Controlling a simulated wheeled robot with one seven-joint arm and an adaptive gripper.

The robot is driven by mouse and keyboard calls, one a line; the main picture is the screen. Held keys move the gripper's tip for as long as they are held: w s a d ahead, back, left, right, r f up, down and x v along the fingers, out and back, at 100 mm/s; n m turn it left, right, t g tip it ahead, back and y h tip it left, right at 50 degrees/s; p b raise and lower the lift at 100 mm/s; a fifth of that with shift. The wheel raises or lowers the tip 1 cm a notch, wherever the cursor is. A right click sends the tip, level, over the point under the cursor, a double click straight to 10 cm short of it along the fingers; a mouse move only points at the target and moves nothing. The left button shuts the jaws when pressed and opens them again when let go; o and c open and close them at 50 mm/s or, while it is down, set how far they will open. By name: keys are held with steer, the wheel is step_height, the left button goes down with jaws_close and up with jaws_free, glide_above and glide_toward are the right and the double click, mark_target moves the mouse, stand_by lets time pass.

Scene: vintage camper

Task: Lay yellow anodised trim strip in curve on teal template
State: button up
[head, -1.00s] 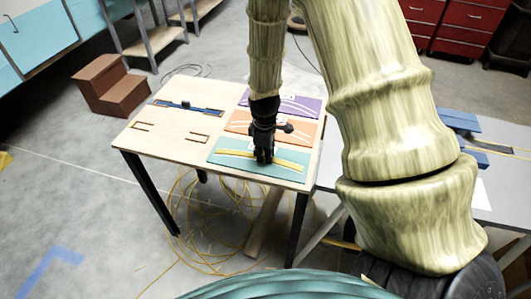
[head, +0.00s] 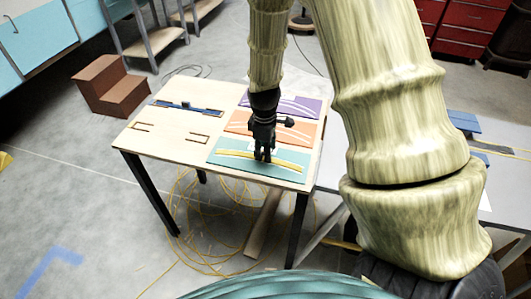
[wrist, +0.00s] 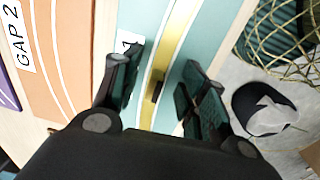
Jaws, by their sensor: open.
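The teal template (head: 225,159) lies at the front right of the wooden table, and it also shows in the wrist view (wrist: 205,45). The yellow trim strip (head: 288,164) lies on it as a shallow curve, its middle partly hidden by my gripper. In the wrist view the strip (wrist: 179,30) runs lengthwise between my fingers, with a small dark piece on it. A white curved line runs beside it. My gripper (wrist: 157,92) is open, one finger on each side of the strip, apart from it. In the head view my gripper (head: 263,157) is over the template's middle.
An orange template (head: 300,131) and a purple template (head: 309,105) lie behind the teal one. A blue strip (head: 188,106) lies at the table's back left. The table's left part (head: 150,150) is mostly bare. A grey table stands at right.

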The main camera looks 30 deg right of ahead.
step_height(320, 180, up, 9)
steer(key=shift+s+a+r, duration=0.15)
steer(key=shift+s+a, duration=0.05)
stand_by(0.3)
